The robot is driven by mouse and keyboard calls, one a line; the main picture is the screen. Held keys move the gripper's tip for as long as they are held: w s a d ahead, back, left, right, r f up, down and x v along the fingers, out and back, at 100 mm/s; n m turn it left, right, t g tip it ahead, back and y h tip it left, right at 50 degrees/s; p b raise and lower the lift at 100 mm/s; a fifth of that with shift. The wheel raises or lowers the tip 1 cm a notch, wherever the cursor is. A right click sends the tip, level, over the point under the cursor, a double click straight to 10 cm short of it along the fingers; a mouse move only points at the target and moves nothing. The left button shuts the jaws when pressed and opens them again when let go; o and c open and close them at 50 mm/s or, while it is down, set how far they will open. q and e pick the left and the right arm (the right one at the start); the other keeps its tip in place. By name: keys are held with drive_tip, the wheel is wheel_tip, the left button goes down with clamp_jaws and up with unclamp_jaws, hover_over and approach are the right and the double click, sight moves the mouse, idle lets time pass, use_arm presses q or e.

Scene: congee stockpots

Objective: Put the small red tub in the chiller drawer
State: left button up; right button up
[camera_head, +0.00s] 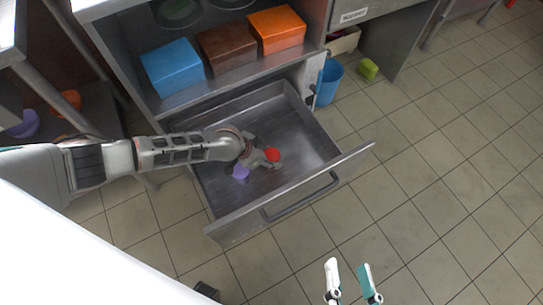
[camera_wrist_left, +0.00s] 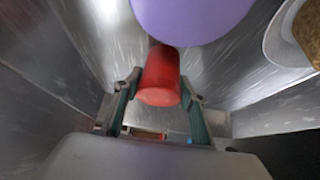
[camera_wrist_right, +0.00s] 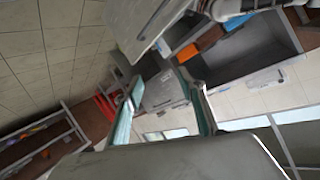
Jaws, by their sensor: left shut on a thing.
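The chiller drawer (camera_head: 302,140) is pulled open, below a shelf. My left gripper (camera_head: 266,158) is inside the drawer space, shut on the small red tub (camera_head: 273,154). In the left wrist view the red tub (camera_wrist_left: 160,78) sits between the two fingers (camera_wrist_left: 160,100), with the drawer's metal walls around it. I cannot tell whether the tub touches the drawer floor. A purple tub (camera_head: 241,172) is in the drawer close to my left gripper; it also shows in the left wrist view (camera_wrist_left: 190,18). My right gripper (camera_head: 348,282) is open and empty, outside the drawer in front.
Blue (camera_head: 173,68), brown (camera_head: 227,48) and orange (camera_head: 277,29) boxes stand on the shelf above the drawer. A blue bin (camera_head: 329,82) and a green object (camera_head: 368,68) are on the tiled floor at right. The drawer's front handle (camera_head: 300,198) sticks out. Open floor lies to the right.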

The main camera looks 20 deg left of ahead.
sight(271, 153)
use_arm(q)
drive_tip(key=shift+f, duration=0.2)
drive_tip(key=o, duration=1.3)
drive_tip(key=shift+o, duration=0.2)
use_arm(e)
drive_tip(key=shift+a, duration=0.1)
use_arm(q)
drive_tip(key=shift+r, duration=0.1)
drive_tip(key=shift+w+r, duration=0.1)
drive_tip(key=shift+r, duration=0.15)
drive_tip(key=p+v, duration=0.1)
drive_tip(key=v, duration=0.1)
drive_tip(key=p+v, duration=0.1)
drive_tip(key=v, duration=0.1)
drive_tip(key=w+p+v, duration=0.1)
drive_tip(key=v, duration=0.1)
drive_tip(key=shift+s+r, duration=0.1)
drive_tip(key=shift+r, duration=0.35)
drive_tip(key=s+r+p, duration=0.1)
drive_tip(key=s+a+r, duration=0.1)
drive_tip(key=s+a+r+p, duration=0.1)
drive_tip(key=shift+s+r+p, duration=0.3)
drive_tip(key=shift+r, duration=0.1)
use_arm(e)
drive_tip(key=d+n+h, duration=0.1)
drive_tip(key=d+n, duration=0.3)
drive_tip(key=d, duration=0.2)
drive_tip(key=shift+w+f+g, duration=0.25)
drive_tip(key=shift+f+g, duration=0.05)
